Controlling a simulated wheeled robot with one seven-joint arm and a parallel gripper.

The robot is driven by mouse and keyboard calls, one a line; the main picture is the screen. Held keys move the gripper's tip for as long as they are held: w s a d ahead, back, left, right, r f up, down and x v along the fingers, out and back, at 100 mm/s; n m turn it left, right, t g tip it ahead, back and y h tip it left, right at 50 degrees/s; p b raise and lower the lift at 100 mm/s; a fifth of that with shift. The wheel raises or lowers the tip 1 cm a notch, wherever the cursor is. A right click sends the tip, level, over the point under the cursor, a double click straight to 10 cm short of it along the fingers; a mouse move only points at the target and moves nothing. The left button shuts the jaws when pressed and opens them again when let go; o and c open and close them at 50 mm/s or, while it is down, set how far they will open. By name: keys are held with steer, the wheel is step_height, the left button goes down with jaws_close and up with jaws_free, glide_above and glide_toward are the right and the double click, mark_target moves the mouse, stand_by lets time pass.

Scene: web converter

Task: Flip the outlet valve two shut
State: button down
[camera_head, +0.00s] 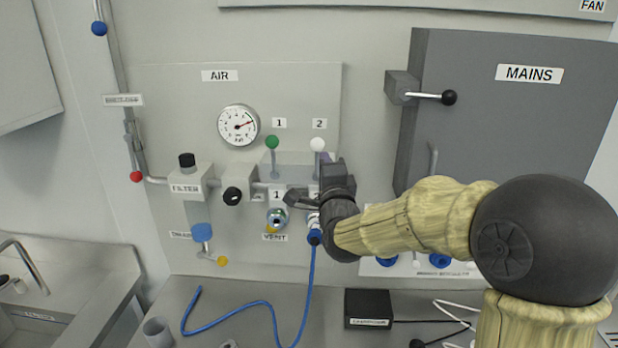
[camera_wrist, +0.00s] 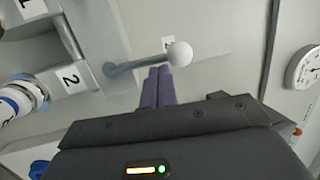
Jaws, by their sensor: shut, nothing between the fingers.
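Outlet valve two is a lever with a white ball knob (camera_head: 317,144) under the label 2 on the air panel. In the head view its lever stands upright. In the wrist view the white knob (camera_wrist: 179,54) and its metal stem (camera_wrist: 135,66) show just beyond my fingertips. My gripper (camera_head: 325,160) is at the right side of this lever. In the wrist view its purple fingers (camera_wrist: 158,82) are shut together with nothing between them, close beside the knob. I cannot tell whether they touch it. My wrist hides part of the outlet below.
Valve one's green knob (camera_head: 272,142) stands upright to the left. A pressure gauge (camera_head: 238,125) is further left. A blue hose (camera_head: 308,280) hangs from outlet two onto the bench. The grey mains box (camera_head: 500,115) with its black-knobbed handle stands to the right.

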steer(key=shift+r, duration=0.1)
stand_by(0.3)
steer(key=d+b+v, duration=0.1)
steer(key=b+v, duration=0.2)
steer(key=v, duration=0.3)
steer(key=d+b+v, duration=0.1)
steer(key=b+v, duration=0.2)
steer(key=v, duration=0.3)
steer(key=shift+s+d+r, duration=0.15)
steer(key=shift+d, duration=0.35)
